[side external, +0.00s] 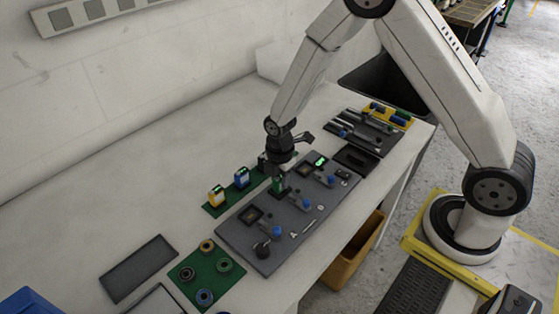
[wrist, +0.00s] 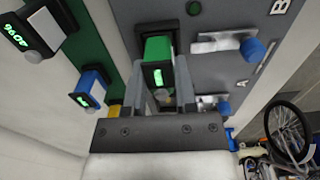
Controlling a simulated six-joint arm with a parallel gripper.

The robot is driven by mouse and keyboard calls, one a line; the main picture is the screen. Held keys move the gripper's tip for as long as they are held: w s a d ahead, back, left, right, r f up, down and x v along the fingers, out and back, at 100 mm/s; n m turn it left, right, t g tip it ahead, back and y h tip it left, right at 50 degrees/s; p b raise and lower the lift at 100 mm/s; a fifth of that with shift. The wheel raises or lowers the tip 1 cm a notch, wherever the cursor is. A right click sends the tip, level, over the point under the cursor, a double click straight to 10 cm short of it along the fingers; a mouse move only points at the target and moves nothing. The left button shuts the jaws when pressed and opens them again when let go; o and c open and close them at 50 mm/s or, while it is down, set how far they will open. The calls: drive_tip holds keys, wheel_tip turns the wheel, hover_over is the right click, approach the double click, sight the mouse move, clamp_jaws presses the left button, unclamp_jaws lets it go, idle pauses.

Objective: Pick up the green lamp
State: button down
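The green lamp (wrist: 157,52) is a small green block with a dark frame and a lit green display. In the wrist view it sits between the two fingers of my gripper (wrist: 160,88), which appear to press on both its sides. In the side view my gripper (side external: 279,172) points down over the grey panel's edge near the green mat, with the green lamp (side external: 277,186) just under it. I cannot tell whether the lamp's lower end touches the panel.
The green mat (side external: 229,204) holds a yellow lamp (side external: 216,196), a blue lamp (side external: 241,178) and a black-and-white device (wrist: 40,35). The grey panel (side external: 292,248) carries blue knobs and metal latches. A dark tray (side external: 139,268) lies left. The white table behind the mat is clear.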

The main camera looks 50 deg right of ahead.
sight(280, 178)
drive_tip(key=shift+r, duration=0.2)
drive_tip(key=shift+r, duration=3.25)
drive_tip(key=shift+r, duration=0.1)
